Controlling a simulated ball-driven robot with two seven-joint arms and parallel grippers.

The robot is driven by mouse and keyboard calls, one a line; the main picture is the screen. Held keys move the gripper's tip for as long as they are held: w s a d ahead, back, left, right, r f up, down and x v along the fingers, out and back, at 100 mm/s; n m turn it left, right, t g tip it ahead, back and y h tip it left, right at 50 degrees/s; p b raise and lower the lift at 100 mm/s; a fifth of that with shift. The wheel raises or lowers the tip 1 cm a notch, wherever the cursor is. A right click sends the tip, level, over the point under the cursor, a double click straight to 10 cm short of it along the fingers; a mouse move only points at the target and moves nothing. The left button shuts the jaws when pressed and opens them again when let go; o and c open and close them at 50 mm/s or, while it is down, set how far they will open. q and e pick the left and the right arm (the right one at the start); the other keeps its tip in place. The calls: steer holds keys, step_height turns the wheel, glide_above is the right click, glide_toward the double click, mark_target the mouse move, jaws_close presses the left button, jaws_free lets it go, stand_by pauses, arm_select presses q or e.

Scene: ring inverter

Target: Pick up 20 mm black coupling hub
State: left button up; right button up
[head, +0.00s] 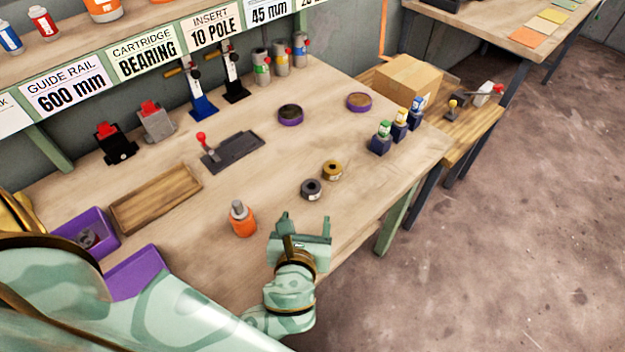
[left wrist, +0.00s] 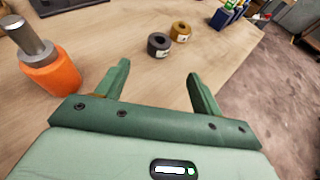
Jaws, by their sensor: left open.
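A black coupling hub (head: 311,189), a short ring with a centre hole and a small white label, lies on the wooden table (head: 240,270). It also shows in the left wrist view (left wrist: 159,44), beyond my fingertips. A brass-coloured hub (head: 332,170) lies close behind it to the right. My left gripper (head: 305,222) is open and empty, on the near side of the black hub and apart from it. In the left wrist view its two green fingers (left wrist: 156,82) point forward with the black hub ahead between their directions. My right gripper is not in view.
An orange cylinder with a grey top (head: 241,219) stands left of my left gripper. Purple bins (head: 95,232) and a wooden tray (head: 155,198) are at left. Purple rings (head: 290,115) and several small blue-based bottles (head: 381,140) stand farther back. The table's edge is at right.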

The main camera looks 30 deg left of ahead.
mark_target(311, 192)
arm_select(q)
steer(key=b+x, duration=0.2)
steer(key=x, duration=0.6)
steer(key=shift+w+a+f, duration=0.1)
steer(key=shift+w+f, duration=0.05)
steer(key=shift+f, duration=0.05)
steer(key=b+x, duration=0.2)
steer(key=x, duration=0.2)
steer(key=shift+w+a, duration=0.15)
steer(key=shift+w, duration=0.1)
steer(key=shift+w+a+f, duration=0.1)
steer(key=shift+w+a, duration=0.1)
steer(key=shift+w, duration=0.2)
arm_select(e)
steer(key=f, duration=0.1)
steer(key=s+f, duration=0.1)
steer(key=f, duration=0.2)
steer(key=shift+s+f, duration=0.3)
arm_select(q)
steer(key=c, duration=1.2)
